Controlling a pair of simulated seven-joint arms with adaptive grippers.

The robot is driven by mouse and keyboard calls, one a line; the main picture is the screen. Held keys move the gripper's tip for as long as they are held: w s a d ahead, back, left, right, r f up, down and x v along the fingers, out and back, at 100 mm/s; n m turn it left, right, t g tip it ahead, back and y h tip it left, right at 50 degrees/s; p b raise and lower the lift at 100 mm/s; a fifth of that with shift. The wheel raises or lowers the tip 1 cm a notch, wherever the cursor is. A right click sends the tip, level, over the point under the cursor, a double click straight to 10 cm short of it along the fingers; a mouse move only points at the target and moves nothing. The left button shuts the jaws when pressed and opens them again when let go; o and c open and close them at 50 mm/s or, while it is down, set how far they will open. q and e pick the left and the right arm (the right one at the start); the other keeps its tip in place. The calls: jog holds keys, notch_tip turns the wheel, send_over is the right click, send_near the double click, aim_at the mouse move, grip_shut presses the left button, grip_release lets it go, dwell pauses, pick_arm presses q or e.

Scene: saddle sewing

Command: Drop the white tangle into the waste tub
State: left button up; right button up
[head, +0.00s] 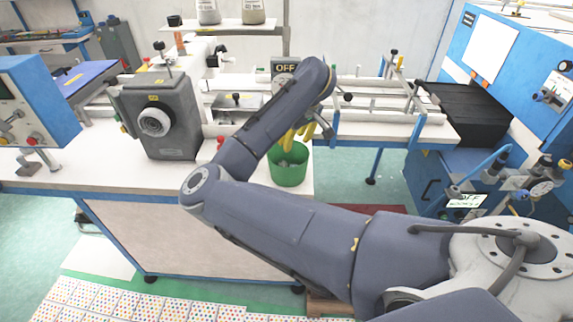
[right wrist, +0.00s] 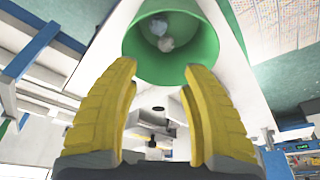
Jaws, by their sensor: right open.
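The green waste tub (head: 288,174) stands at the right end of the white bench, and my right gripper (head: 296,138) is over it with yellow fingers pointing down. In the right wrist view my right gripper (right wrist: 160,68) is open, with nothing between its fingers, and faces the mouth of the tub (right wrist: 207,42). Two small clumps lie inside the tub. One is whitish (right wrist: 166,44) and looks like the white tangle; the other is bluish grey (right wrist: 157,27). My left gripper is in neither view.
A grey machine with a round dial (head: 155,122) stands on the bench left of the tub. White rails (head: 390,115) run behind the tub toward a blue machine (head: 515,70) at the right.

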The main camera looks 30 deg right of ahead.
jog(key=v, duration=0.7)
jog(key=shift+r, duration=0.25)
jog(key=shift+s, duration=0.1)
